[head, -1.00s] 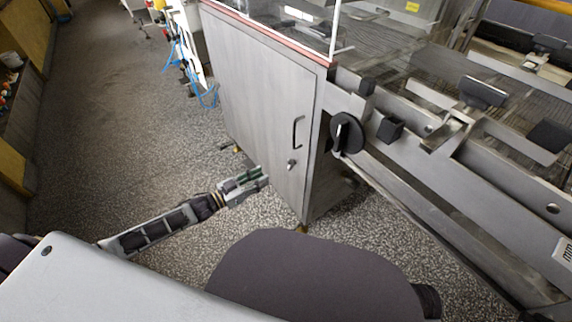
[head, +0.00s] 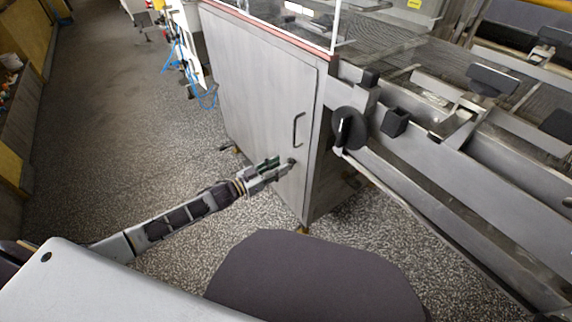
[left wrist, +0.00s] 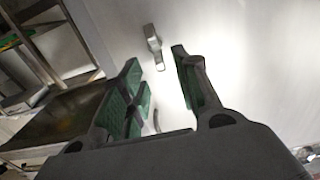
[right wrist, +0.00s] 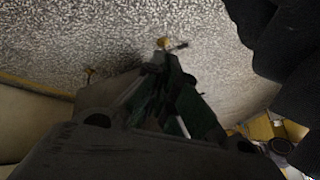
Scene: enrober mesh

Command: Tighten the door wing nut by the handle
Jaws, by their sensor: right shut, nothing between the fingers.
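The door wing nut (head: 291,161) is a small metal piece on the grey cabinet door (head: 255,95), just below the dark handle (head: 297,129). My left gripper (head: 278,167) is at the door with its fingertips close to the wing nut, partly covering it. My right gripper (right wrist: 172,75) is shut and empty, away from the door over the speckled floor.
The machine frame (head: 440,170) with a black round knob (head: 350,128) juts out right of the cabinet. A clear panel (head: 290,20) stands on the cabinet top. Speckled floor (head: 110,150) lies free to the left.

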